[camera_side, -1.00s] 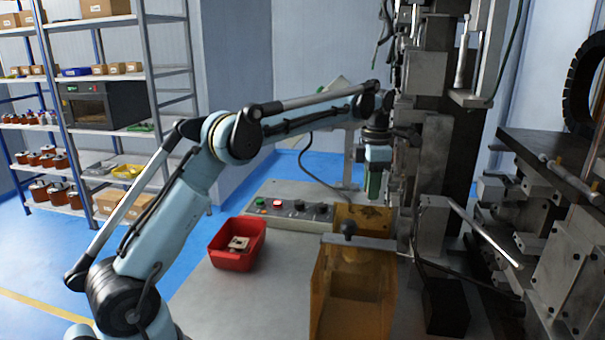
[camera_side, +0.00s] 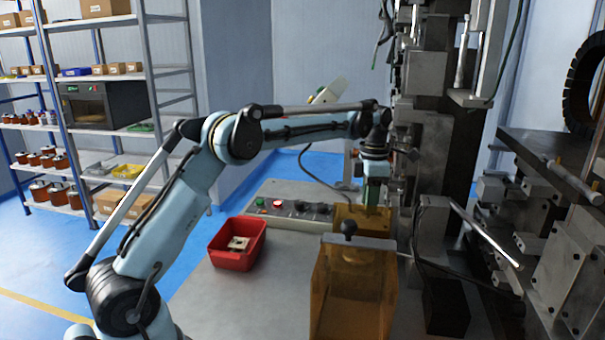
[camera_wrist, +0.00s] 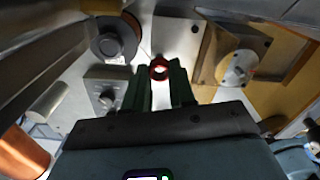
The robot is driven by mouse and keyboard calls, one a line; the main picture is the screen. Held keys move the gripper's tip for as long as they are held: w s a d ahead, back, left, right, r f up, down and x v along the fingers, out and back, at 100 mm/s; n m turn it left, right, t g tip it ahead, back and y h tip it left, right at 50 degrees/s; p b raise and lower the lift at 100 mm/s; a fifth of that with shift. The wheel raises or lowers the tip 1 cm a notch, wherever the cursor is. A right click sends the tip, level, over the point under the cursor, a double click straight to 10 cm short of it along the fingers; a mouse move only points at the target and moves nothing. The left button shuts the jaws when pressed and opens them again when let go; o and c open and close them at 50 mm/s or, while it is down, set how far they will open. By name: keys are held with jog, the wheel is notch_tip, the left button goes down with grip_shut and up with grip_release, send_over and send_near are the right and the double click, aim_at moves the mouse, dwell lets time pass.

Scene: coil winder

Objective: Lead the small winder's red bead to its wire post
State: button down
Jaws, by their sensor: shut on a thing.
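In the wrist view my gripper (camera_wrist: 160,88) has its green fingers closed on the red bead (camera_wrist: 159,69), a small ring held at the fingertips. A thin pale line, likely the wire, runs near the bead toward a dark-flanged copper spool (camera_wrist: 115,40) at upper left. In the side view my gripper (camera_side: 372,194) points down just behind the amber box of the winder (camera_side: 350,275). The bead is too small to make out there. I cannot pick out the wire post with certainty in either view.
In the wrist view a block with a silver disc (camera_wrist: 238,67) stands close right, and a knobbed box (camera_wrist: 105,95) lies left. In the side view the tall machine column (camera_side: 440,150) rises right of my gripper. A red bin (camera_side: 237,258) and a button panel (camera_side: 290,208) are left.

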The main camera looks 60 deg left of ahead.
jog(key=shift+f, duration=1.1)
jog(key=c, duration=0.9)
grip_release()
jog(key=shift+o, duration=0.2)
notch_tip(320, 180, up, 12)
jog(key=shift+r, duration=0.1)
jog(key=shift+f, duration=6.05)
